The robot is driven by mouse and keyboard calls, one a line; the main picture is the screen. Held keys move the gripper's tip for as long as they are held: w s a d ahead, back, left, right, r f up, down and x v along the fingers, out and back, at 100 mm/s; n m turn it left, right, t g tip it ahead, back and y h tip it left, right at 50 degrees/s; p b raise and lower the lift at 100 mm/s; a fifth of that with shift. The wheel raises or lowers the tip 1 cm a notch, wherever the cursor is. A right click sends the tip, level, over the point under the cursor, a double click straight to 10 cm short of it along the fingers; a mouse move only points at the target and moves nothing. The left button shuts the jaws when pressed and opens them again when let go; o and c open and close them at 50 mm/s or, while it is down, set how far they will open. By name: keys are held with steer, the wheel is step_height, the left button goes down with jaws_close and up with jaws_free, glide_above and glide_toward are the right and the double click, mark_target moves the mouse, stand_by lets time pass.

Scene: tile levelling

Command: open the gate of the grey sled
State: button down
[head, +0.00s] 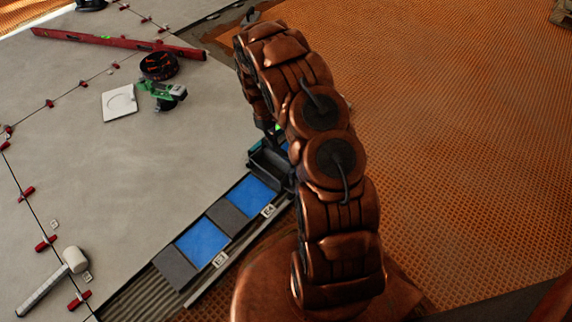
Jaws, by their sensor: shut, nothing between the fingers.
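The grey sled (268,169) is a dark, box-like thing at the far end of the strip of blue and grey tiles, left of my arm. My arm hides its right side. I cannot make out its gate or whether that is open. My gripper (266,125) shows only as a small dark part below the arm's end, just above and behind the sled in the picture. It is shut and empty. Green parts show close to it. Whether it touches the sled is hidden.
Blue (202,238) and grey tiles with number tags run toward the front left beside ridged mortar. A mallet (56,279), green tool (163,94), white plate (119,103), dark round item (159,66) and red level (117,43) lie on the pale slabs. Orange matting (460,150) is clear at right.

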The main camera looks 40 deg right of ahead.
steer(key=shift+f, duration=0.1)
steer(key=s+d+f+b, duration=0.1)
steer(key=s+f+b, duration=0.4)
steer(key=f, duration=0.4)
steer(key=shift+s+d+f+b, duration=0.25)
steer(key=shift+s+b, duration=0.1)
steer(key=shift+s, duration=0.3)
steer(key=shift+s+r+p, duration=0.15)
steer(key=shift+s+p, duration=0.05)
steer(key=shift+p, duration=0.3)
